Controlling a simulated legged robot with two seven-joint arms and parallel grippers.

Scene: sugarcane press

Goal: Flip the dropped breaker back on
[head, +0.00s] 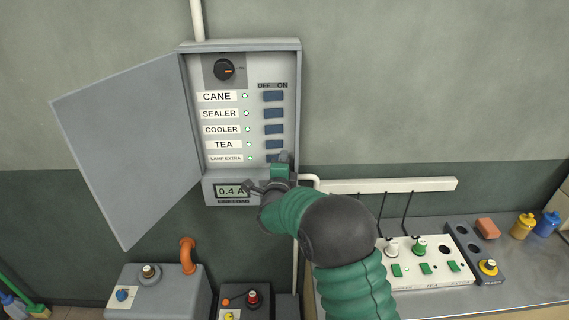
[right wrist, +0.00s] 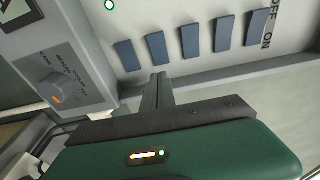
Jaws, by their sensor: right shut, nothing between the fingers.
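The grey breaker box (head: 301,110) hangs on the wall with its door (head: 130,150) swung open to the left. A column of blue breaker switches (head: 273,113) runs beside the labels CANE, SEALER, COOLER, TEA and LAMP EXTRA, under an OFF/ON heading. I cannot tell which switch is dropped. My right gripper (head: 284,155) is shut and empty at the lowest switch, which it partly covers. In the right wrist view its fingertips (right wrist: 158,76) are just short of the two lowest switches (right wrist: 125,55); contact is not clear. My left gripper is not in view.
A meter (head: 231,191) reading 0.4 A sits at the box's bottom, with a selector knob (right wrist: 60,91) nearby. A round dial (head: 224,70) is at the box top. The box's raised side rim borders the switches. Machines and a control panel (head: 430,275) stand below.

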